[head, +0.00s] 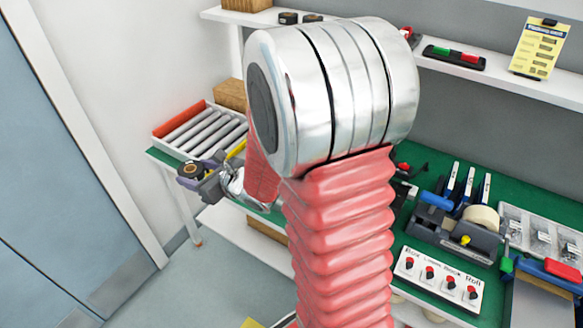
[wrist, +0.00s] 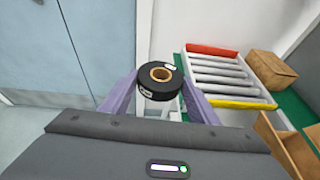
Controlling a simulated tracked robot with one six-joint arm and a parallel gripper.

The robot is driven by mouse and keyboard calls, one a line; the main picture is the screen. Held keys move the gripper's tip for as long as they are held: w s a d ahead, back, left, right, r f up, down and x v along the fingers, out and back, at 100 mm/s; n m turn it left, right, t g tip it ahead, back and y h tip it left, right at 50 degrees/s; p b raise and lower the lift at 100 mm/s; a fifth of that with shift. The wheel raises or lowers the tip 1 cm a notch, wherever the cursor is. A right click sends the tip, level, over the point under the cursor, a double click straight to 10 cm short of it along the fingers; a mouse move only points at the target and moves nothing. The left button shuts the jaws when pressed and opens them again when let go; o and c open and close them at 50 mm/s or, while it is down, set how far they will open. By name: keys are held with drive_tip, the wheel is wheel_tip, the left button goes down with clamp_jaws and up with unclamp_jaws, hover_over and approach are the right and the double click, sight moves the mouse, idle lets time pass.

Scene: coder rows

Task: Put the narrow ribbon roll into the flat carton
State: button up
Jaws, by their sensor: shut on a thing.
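A black ribbon roll (wrist: 152,90) with a tan core sits between the purple fingers of my gripper (wrist: 160,80) in the wrist view. My gripper is shut on it and holds it up off the table's left end, over the floor side. In the head view the roll (head: 189,170) shows at the end of my gripper (head: 194,175), left of the green table. A brown open-topped carton (wrist: 284,143) is partly seen at the lower right of the wrist view. I cannot tell whether it is the flat carton. In the head view my arm hides much of the table.
A roller tray (head: 161,134) with red and yellow ends stands on the table's left end, close to my gripper. A brown box (head: 230,93) is behind it. A tape dispenser (head: 455,235) and a button panel (head: 438,279) are at the right. A blue-grey door (head: 60,170) is at the left.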

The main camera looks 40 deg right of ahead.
drive_tip(key=d+r, duration=0.1)
drive_tip(key=d, duration=1.9)
drive_tip(key=s+d, duration=0.2)
drive_tip(key=d, duration=0.5)
drive_tip(key=s+d+m+h, duration=0.1)
drive_tip(key=s+d, duration=0.2)
drive_tip(key=d, duration=0.4)
drive_tip(key=shift+s+d+f+h, duration=0.3)
drive_tip(key=shift+s+d, duration=0.05)
drive_tip(key=shift+f, duration=0.1)
wheel_tip(320, 180, down, 6)
drive_tip(key=shift+f, duration=0.1)
drive_tip(key=shift+f, duration=1.8)
drive_tip(key=shift+f, duration=0.6)
